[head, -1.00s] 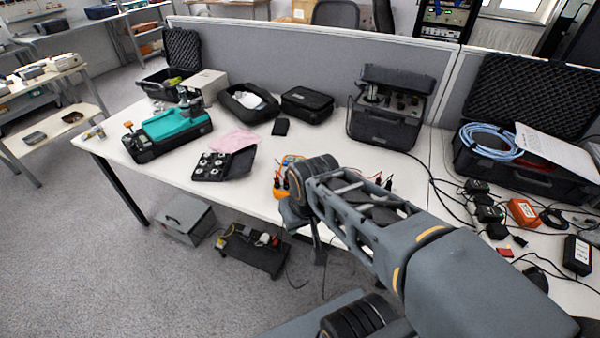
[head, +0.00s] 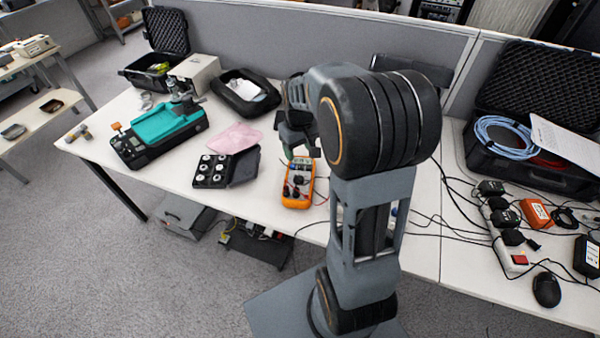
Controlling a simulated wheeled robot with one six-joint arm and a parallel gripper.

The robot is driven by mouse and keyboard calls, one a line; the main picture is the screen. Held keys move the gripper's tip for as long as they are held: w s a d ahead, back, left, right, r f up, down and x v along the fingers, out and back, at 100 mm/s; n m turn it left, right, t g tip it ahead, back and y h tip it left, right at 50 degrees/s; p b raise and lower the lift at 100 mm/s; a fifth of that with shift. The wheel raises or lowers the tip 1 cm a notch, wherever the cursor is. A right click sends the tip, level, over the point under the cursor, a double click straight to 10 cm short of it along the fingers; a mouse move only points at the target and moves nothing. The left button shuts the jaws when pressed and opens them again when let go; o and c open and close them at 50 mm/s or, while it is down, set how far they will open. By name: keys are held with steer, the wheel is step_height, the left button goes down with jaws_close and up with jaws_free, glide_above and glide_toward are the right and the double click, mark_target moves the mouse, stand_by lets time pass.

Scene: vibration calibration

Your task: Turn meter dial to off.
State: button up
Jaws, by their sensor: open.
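An orange multimeter (head: 297,188) lies on the white table near its front edge, left of my arm. Its dark dial (head: 298,180) shows in the middle of its face; its setting is too small to read. My gripper (head: 299,154) is above the far end of the meter, apart from the dial as far as I can see. It is open with nothing seen between the fingers. My arm hides part of the table behind and to the right of it.
A black case with round weights (head: 211,170) and a pink cloth (head: 235,137) lie left of the meter. A teal device (head: 168,123) stands farther left. Cables, a power strip (head: 510,240) and a mouse (head: 546,289) are at right. A grey partition (head: 300,40) closes the back.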

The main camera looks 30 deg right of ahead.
mark_target(301, 177)
steer(key=f, duration=1.4)
steer(key=shift+w+d+f, duration=0.1)
steer(key=shift+w+d, duration=0.25)
steer(key=shift+d, duration=0.05)
steer(key=shift+c, duration=0.2)
steer(key=c, duration=0.8)
steer(key=shift+n, duration=0.4)
steer(key=n+b, duration=0.1)
steer(key=n, duration=0.2)
steer(key=shift+d, duration=0.15)
steer(key=shift+w+d+n+b, duration=0.15)
steer(key=shift+n+b, duration=0.2)
steer(key=shift+n, duration=1.75)
